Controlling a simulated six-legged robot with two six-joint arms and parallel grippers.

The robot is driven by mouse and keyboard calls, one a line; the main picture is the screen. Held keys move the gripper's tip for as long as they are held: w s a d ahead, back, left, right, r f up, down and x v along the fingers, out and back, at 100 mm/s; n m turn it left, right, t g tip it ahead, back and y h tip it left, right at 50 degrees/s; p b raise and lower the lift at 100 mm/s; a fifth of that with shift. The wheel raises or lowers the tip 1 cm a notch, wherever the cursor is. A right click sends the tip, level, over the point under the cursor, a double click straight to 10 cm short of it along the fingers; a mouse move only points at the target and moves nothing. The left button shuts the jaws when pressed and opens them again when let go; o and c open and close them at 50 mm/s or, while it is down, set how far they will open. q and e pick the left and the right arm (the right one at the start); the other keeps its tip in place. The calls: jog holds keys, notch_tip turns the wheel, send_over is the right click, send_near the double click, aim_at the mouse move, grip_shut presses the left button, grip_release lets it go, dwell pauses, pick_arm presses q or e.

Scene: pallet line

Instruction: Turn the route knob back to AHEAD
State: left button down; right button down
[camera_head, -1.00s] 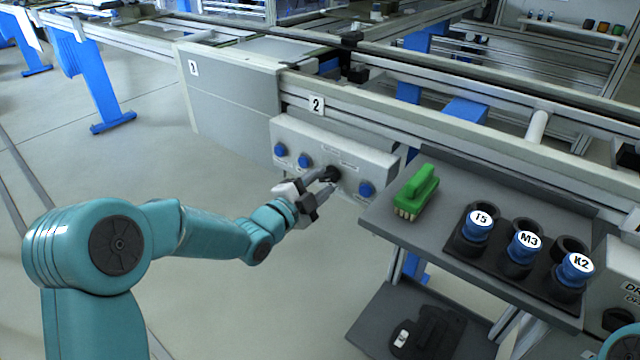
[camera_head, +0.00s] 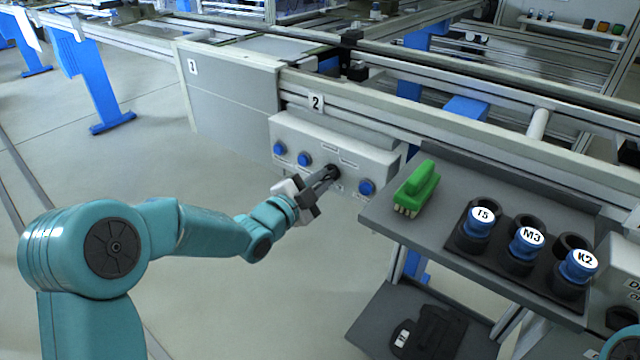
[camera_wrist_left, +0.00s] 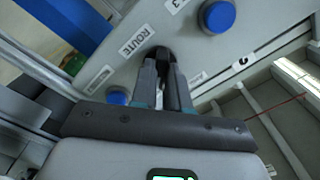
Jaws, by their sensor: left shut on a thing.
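The route knob (camera_head: 333,172) is a small black knob on the front of the pale control box (camera_head: 290,127) under the conveyor. In the left wrist view the black knob (camera_wrist_left: 160,53) sits beside a label reading ROUTE (camera_wrist_left: 134,41). My left gripper (camera_head: 328,176) reaches it from the lower left, and its fingers (camera_wrist_left: 165,72) are shut on the knob. The fingers hide most of the knob, so I cannot tell which way it points. At the right edge of the head view only a bit of teal arm shows, and no right gripper.
Blue buttons flank the knob, one to its right (camera_head: 366,188) and one to its left (camera_head: 304,159). A grey shelf (camera_head: 452,240) at the right holds a green brush (camera_head: 417,188) and several blue-capped containers in black holders. The floor left of the box is clear.

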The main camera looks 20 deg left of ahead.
pick_arm(q)
jog(key=shift+f+n+b, duration=0.15)
jog(key=shift+n+b, duration=0.3)
jog(key=shift+n, duration=0.45)
jog(key=n+b, duration=0.1)
jog(key=n, duration=0.1)
jog(key=shift+n, duration=0.3)
jog(key=n, duration=0.2)
jog(key=shift+n, duration=0.3)
jog(key=shift+n+b, duration=0.3)
jog(key=shift+n, duration=1.4)
jog(key=c, duration=1.1)
grip_release()
jog(key=p+v, duration=0.1)
jog(key=v, duration=1.5)
jog(key=shift+s+p, duration=0.2)
jog(key=shift+p, duration=0.2)
jog(key=shift+r, duration=0.2)
